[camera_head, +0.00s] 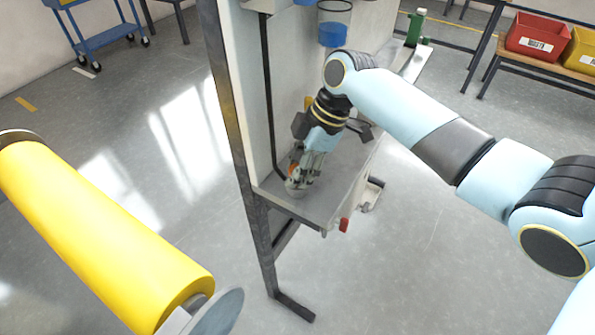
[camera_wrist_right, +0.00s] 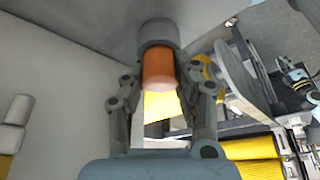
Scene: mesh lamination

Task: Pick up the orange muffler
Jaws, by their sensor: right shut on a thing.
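The orange muffler (camera_wrist_right: 158,68) is a short orange cylinder with a grey round end, seen between the fingers in the right wrist view. My right gripper (camera_wrist_right: 160,82) is shut on it. In the head view the right gripper (camera_head: 306,170) points down at the grey shelf of the workstation. A small orange part of the muffler (camera_head: 296,171) shows beside the fingers, which hide much of it. Its grey end is close to the shelf surface; I cannot tell whether it touches. My left gripper is not in view.
The grey shelf (camera_head: 345,165) has an upright panel (camera_head: 237,80) at its left. A blue cup (camera_head: 332,35) hangs above, and a green bottle (camera_head: 415,28) stands behind. Red (camera_head: 535,36) and yellow bins are at the far right.

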